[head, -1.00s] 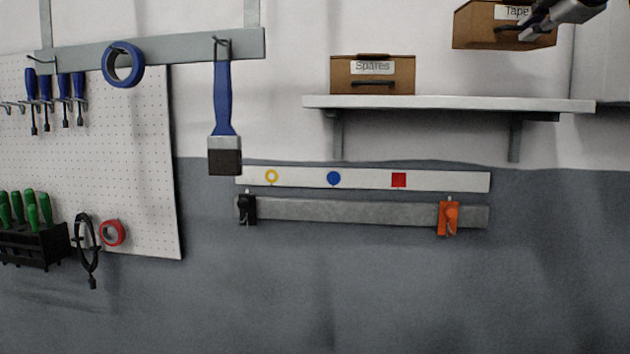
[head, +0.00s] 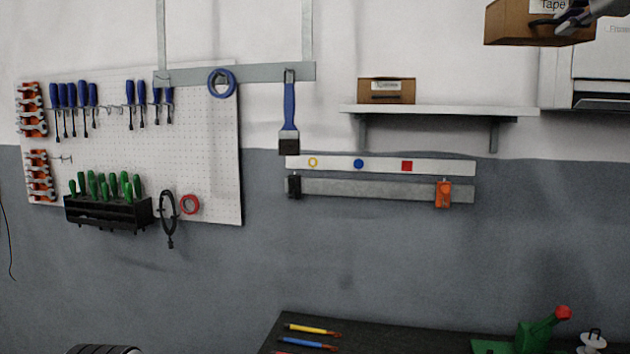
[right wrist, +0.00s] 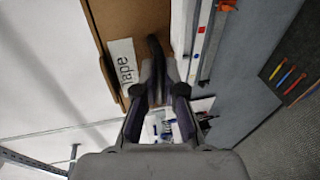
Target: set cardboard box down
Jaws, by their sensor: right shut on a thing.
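A brown cardboard box labelled "Tape" (head: 520,25) is at the top right of the head view, in the air in front of the wall. My right gripper (head: 568,18) is shut on its dark front handle. In the right wrist view the box (right wrist: 105,25) is beyond the fingers, and the gripper (right wrist: 157,85) closes around the handle. The box's top is cut off by the head view's edge. My left gripper is not in view.
A wall shelf (head: 440,110) holds another cardboard box (head: 386,91) at its left end; its right part is bare. A white cabinet or appliance (head: 590,65) is right of the shelf. Below are a dark bench (head: 400,338) with pens and a green tool (head: 535,333).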

